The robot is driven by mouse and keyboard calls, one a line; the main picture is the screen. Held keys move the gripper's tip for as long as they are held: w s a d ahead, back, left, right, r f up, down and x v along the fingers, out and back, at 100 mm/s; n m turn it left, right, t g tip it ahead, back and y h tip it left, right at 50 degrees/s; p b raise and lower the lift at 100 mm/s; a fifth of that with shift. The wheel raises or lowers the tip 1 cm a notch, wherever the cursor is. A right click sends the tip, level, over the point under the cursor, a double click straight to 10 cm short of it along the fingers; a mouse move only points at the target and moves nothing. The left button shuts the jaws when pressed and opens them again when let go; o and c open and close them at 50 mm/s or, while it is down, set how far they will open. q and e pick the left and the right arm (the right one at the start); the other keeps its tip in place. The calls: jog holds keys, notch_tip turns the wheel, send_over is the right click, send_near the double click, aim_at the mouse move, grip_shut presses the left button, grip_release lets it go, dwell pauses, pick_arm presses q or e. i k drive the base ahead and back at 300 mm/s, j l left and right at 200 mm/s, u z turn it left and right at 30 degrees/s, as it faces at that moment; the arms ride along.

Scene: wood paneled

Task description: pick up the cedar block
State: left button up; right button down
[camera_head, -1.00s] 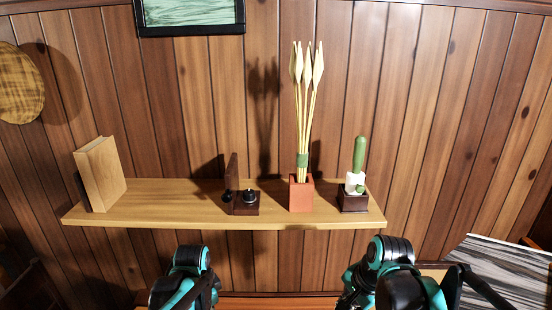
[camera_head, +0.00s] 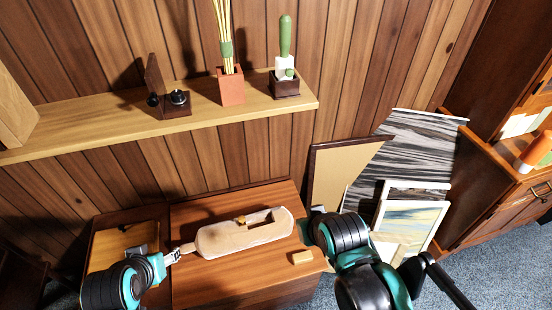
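A small pale wooden block (camera_head: 302,257), which looks like the cedar block, lies on the reddish-brown wooden top (camera_head: 200,285) near its right edge. My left gripper (camera_head: 176,254) is low at the left, by the left end of a long pale wooden piece with a slot (camera_head: 243,234). It is well apart from the small block. Whether its fingers are open or touch the long piece is too small to tell. My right arm comes in just right of the small block; its gripper fingers are hidden behind the arm.
A shelf (camera_head: 120,136) above holds a large pale wooden block (camera_head: 12,108), a dark stand (camera_head: 172,103), a terracotta pot (camera_head: 231,88) and a dark planter (camera_head: 285,85). Framed boards (camera_head: 335,172) lean at the right, beside a cabinet (camera_head: 480,185).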

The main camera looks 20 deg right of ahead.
aim_at(298, 259)
jog(key=k+l+u, duration=0.25)
jog(key=l, duration=0.25)
jog(key=k+l+u, duration=0.3)
jog(key=l, duration=0.2)
